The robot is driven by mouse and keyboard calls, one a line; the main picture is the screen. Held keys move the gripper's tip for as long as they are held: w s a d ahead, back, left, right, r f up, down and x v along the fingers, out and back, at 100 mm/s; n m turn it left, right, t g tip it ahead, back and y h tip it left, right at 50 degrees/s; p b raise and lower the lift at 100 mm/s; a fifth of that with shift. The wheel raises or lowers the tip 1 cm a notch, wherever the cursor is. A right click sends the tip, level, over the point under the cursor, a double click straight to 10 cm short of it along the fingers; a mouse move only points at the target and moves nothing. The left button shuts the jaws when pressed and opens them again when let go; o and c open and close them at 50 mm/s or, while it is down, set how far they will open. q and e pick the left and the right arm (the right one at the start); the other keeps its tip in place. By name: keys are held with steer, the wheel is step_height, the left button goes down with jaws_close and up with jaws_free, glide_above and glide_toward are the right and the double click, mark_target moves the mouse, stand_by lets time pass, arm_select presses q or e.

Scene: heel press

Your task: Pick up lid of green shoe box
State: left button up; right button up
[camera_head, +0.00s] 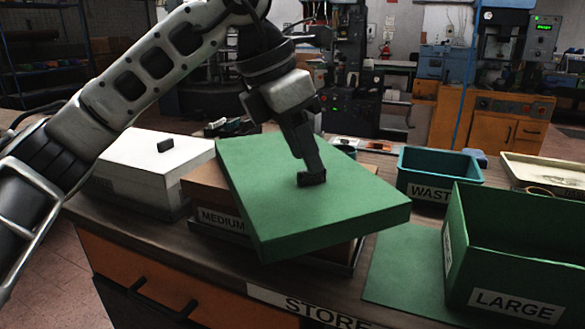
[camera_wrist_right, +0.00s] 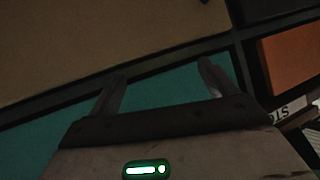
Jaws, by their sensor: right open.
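The green lid (camera_head: 345,205) is a flat slab with a small black knob (camera_head: 312,179) on top. It is tilted above the brown box marked MEDIUM, covering most of it. My left gripper (camera_head: 311,172) points down onto the lid's middle and is closed around the knob. Whether the lid touches the box below cannot be told. The green shoe box (camera_head: 514,300) marked LARGE stands open at the right. My right gripper (camera_wrist_right: 162,85) shows only in the right wrist view, with its two fingers apart and nothing between them.
A white lidded box (camera_head: 135,165) stands left of the brown box (camera_head: 205,190). A teal WASTE bin (camera_head: 440,165) and a pale tray (camera_head: 545,172) stand behind the green box. A flat green mat (camera_head: 395,265) lies left of it, largely clear. Orange drawers (camera_head: 180,290) front the bench.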

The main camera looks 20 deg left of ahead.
arm_select(q)
steer(key=shift+x, duration=1.4)
steer(key=shift+s, duration=0.1)
jaws_close()
